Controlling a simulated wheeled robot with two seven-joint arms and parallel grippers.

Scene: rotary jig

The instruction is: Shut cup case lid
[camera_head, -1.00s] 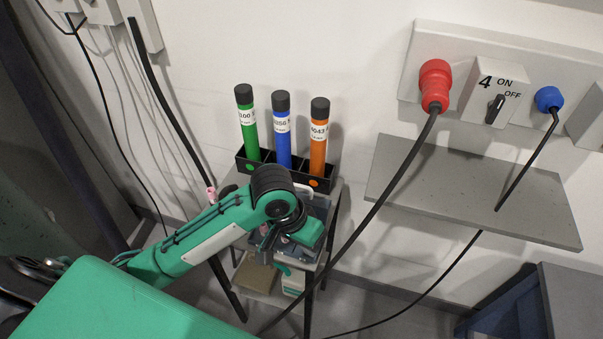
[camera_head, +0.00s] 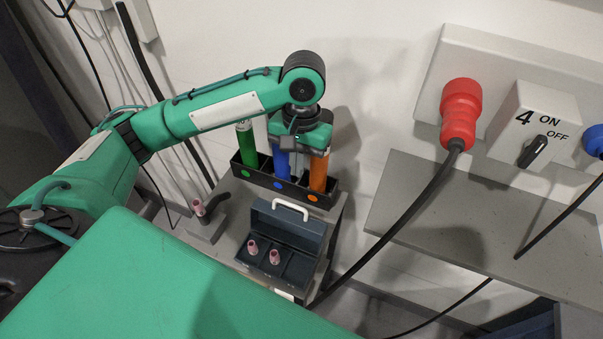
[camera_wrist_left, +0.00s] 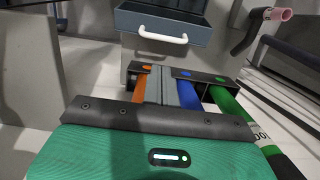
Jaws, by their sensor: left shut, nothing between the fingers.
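The dark blue-grey cup case (camera_head: 270,262) stands on the small table with its lid (camera_head: 286,228) open, raised at the back. A white handle (camera_head: 291,208) is on the lid's upper edge. Two pink cups (camera_head: 253,247) (camera_head: 274,257) stand in separate compartments. In the left wrist view the lid (camera_wrist_left: 165,22) and its handle (camera_wrist_left: 162,35) show at the top. My left gripper (camera_wrist_left: 167,82) is shut and empty. It hangs over the tube rack, behind the case and apart from the lid; its fingertips are hard to make out in the head view. My right gripper is out of view.
A black rack (camera_head: 262,178) with green, blue and orange tubes stands behind the case, under my left gripper. A pink cup sits on a grey fixture (camera_head: 207,226) to the left. A red plug (camera_head: 460,110) with a black cable hangs at the right.

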